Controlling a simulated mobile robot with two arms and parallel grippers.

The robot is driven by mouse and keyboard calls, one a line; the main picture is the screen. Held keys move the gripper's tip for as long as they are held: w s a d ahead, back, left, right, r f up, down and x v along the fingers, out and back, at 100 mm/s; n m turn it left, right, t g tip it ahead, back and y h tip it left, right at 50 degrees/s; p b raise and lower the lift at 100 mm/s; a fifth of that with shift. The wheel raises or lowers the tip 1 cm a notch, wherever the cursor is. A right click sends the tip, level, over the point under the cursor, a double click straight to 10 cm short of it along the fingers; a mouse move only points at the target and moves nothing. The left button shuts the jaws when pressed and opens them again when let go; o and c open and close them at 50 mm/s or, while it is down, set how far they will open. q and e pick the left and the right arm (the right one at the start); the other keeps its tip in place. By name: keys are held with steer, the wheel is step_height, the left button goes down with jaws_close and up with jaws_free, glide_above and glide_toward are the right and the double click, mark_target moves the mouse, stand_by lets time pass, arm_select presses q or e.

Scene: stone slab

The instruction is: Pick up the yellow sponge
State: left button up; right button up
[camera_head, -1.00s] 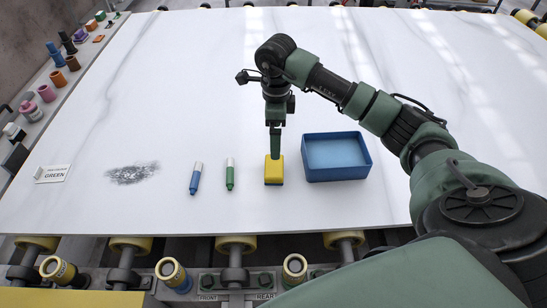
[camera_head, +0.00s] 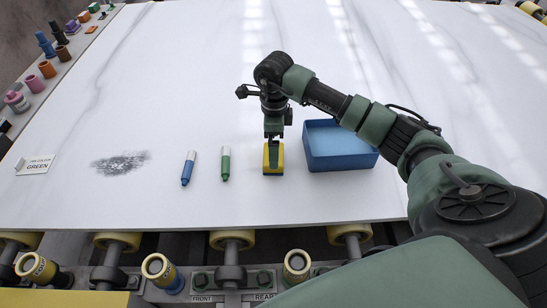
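The yellow sponge (camera_head: 266,163) stands on the white slab, left of the blue tray. My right arm reaches in from the right, and its gripper (camera_head: 273,154) points straight down at the sponge. One green finger lies in front of the sponge's near face and covers its middle. The other finger is hidden, so I cannot tell whether the gripper has closed on the sponge. The sponge appears to rest on the slab. My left gripper is not in view.
The blue tray (camera_head: 340,161) stands close to the sponge's right. Further left are a dark scribble (camera_head: 120,163) and a GREEN sign (camera_head: 36,165). Rollers (camera_head: 233,238) line the near edge.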

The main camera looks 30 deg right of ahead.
steer(key=f, duration=0.2)
steer(key=f+p, duration=0.1)
steer(key=shift+a+f, duration=0.2)
steer(key=shift+f, duration=0.6)
steer(key=c, duration=1.1)
steer(key=shift+o, duration=0.2)
steer(key=shift+r, duration=0.15)
step_height(320, 180, up, 20)
steer(key=b, duration=0.1)
steer(key=shift+b, duration=0.35)
